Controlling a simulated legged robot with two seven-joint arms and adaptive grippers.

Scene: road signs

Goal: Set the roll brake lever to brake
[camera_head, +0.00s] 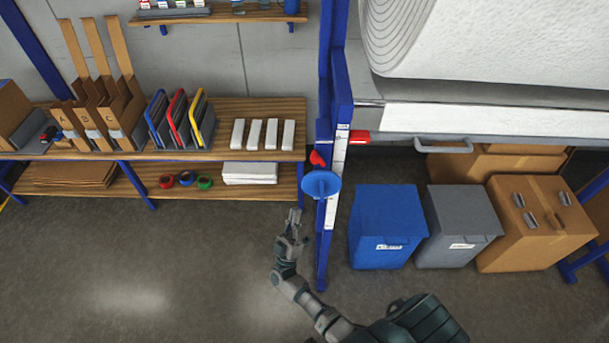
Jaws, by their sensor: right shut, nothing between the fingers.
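A small red lever-like part (317,158) sits on the blue upright frame (326,245) in the middle of the view, just above a round blue disc (321,184). I take this red part to be the roll brake lever, but its marked positions are too small to read. My right gripper (295,213) is shut and empty. It is below and to the left of the blue disc, apart from it and from the red part. My left gripper is not in view.
A blue bin (388,225), a grey bin (461,225) and cardboard boxes (535,222) stand below. A wooden shelf (250,107) is at left. The floor is clear at lower left.

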